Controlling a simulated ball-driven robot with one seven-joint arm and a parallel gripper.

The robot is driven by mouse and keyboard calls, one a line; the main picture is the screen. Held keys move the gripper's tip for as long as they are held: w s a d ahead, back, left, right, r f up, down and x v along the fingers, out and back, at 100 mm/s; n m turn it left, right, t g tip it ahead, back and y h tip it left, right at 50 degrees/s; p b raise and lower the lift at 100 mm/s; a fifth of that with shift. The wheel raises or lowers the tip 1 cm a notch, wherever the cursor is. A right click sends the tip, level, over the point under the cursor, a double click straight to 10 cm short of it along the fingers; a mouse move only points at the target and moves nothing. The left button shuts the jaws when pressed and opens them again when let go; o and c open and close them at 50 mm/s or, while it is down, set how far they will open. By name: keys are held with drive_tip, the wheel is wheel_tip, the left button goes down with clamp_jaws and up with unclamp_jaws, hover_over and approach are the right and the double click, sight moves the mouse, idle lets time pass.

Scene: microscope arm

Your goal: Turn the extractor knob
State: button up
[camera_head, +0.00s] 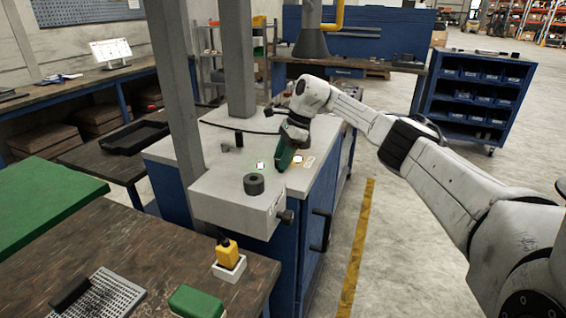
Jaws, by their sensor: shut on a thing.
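My gripper (287,150) points down over the pale top of the blue bench, near its right side. It is shut on a small dark green object whose lower end is close to the bench top. The fingertips are too small to make out. No knob is clearly labelled as the extractor's. A dark grey cylinder (254,184) stands on that box, left of my gripper.
The grey box (222,206) sits at the bench's front, beside a grey post (178,90). Lit spots show at the bench top's right side. Clear floor lies to the right.

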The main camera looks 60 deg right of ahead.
drive_tip(key=shift+n, duration=0.5)
drive_tip(key=shift+w+r+g+b, duration=0.1)
drive_tip(key=shift+g+b, duration=0.2)
drive_tip(key=o, duration=1.1)
drive_tip(key=v, duration=1)
drive_tip(key=shift+d+r, duration=0.25)
drive_tip(key=shift+d, duration=0.05)
